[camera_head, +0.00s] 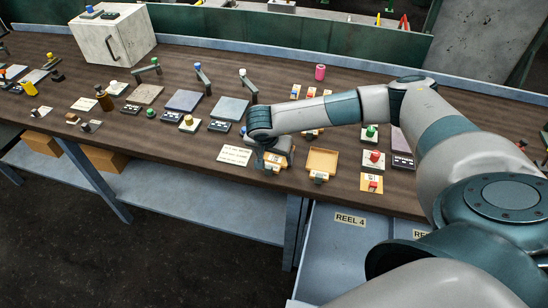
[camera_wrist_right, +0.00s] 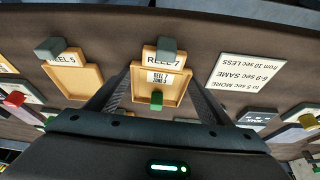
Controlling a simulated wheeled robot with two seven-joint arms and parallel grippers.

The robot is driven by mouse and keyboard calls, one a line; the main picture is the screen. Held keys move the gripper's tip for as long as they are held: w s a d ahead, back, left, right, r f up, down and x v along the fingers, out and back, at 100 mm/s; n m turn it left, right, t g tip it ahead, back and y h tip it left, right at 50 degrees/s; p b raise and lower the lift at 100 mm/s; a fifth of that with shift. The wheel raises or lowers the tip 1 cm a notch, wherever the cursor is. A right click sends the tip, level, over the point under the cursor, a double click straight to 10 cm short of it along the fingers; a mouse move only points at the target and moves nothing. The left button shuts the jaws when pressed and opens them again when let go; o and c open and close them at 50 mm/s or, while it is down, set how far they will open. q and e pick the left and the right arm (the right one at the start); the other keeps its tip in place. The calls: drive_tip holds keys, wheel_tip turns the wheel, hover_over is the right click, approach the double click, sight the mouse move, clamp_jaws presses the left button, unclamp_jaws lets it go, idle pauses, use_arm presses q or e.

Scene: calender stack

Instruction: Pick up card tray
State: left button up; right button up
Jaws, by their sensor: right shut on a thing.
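The wooden card tray labelled REEL 7 (camera_wrist_right: 174,97) is centred between the fingers of my right gripper (camera_wrist_right: 155,98) in the right wrist view. My right gripper is shut on this tray. In the head view my right gripper (camera_head: 272,158) is low over the front of the bench, and the tray (camera_head: 284,160) is partly hidden under it. Any gap between tray and bench is too small to tell. My left gripper is not in view.
A similar tray labelled REEL 5 (camera_wrist_right: 76,79) stands beside it; it also shows in the head view (camera_head: 322,160). A white text card (camera_head: 234,155) lies on the other side. The brown bench (camera_head: 180,155) holds several buttons, panels and levers. A white box (camera_head: 112,35) stands far left.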

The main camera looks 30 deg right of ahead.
drive_tip(key=shift+r, duration=0.15)
drive_tip(key=shift+r+b, duration=0.8)
drive_tip(key=shift+r, duration=0.1)
drive_tip(key=shift+r+b, duration=0.55)
drive_tip(key=shift+r, duration=0.35)
drive_tip(key=s+d+r+b, duration=0.4)
drive_tip(key=d+r, duration=0.3)
drive_tip(key=d, duration=0.3)
drive_tip(key=shift+s+d+b, duration=0.2)
drive_tip(key=shift+d+b, duration=0.15)
drive_tip(key=shift+b, duration=0.1)
